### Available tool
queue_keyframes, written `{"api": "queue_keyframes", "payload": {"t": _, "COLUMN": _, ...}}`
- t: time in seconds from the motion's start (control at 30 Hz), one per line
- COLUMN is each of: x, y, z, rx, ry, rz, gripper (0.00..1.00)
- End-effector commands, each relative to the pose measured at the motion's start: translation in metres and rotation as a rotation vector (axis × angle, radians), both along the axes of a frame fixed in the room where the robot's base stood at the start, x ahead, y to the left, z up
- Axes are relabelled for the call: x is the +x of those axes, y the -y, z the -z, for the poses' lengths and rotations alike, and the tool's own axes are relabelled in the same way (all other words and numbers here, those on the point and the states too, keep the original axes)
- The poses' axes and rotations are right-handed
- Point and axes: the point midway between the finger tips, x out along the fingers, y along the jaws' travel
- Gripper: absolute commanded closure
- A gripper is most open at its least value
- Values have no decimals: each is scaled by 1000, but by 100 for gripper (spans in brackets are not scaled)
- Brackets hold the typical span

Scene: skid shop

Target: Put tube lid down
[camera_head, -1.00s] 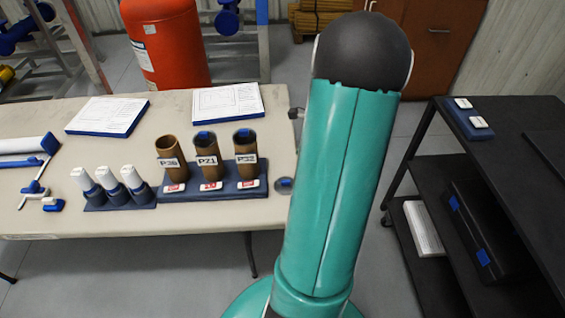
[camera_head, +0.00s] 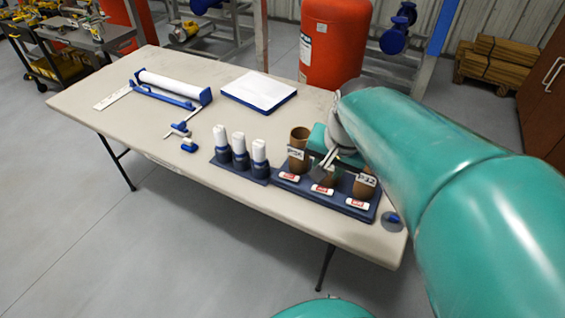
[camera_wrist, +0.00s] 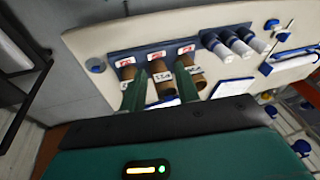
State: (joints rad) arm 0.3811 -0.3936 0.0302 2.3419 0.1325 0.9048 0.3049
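Three brown tubes stand upright in a dark blue rack (camera_head: 352,204) at the table's near right side. The left tube (camera_head: 299,150) has an open top. The middle tube (camera_wrist: 162,80) stands between my gripper's fingers in the wrist view. The right tube (camera_head: 364,185) is partly hidden by my arm. My gripper (camera_wrist: 160,68) has its two green fingers apart; whether they touch the tube, I cannot tell. No lid shows between them. A small round grey-and-blue disc (camera_head: 391,221), possibly the tube lid, lies beside the rack; it also shows in the wrist view (camera_wrist: 95,65).
A rack with three white-capped bottles (camera_head: 240,165) stands left of the tubes. A blue-edged pad (camera_head: 258,91) lies behind, with a blue-and-white holder (camera_head: 172,90) farther left. A red tank (camera_head: 335,45) stands behind the table (camera_head: 110,110). The table's left front is clear.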

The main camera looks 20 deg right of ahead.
Motion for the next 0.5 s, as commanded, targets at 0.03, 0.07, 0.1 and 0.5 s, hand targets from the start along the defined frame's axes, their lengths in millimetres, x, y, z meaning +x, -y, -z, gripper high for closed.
{"api": "queue_keyframes", "payload": {"t": 0.03, "x": -8, "y": -23, "z": -10, "rx": -47, "ry": 32, "rz": -121, "gripper": 68}}
{"api": "queue_keyframes", "payload": {"t": 0.07, "x": -13, "y": -33, "z": -13, "rx": -73, "ry": 47, "rz": -188, "gripper": 68}}
{"api": "queue_keyframes", "payload": {"t": 0.1, "x": -20, "y": -46, "z": -18, "rx": -108, "ry": 69, "rz": -274, "gripper": 68}}
{"api": "queue_keyframes", "payload": {"t": 0.5, "x": -56, "y": -96, "z": -32, "rx": -272, "ry": 174, "rz": -677, "gripper": 68}}
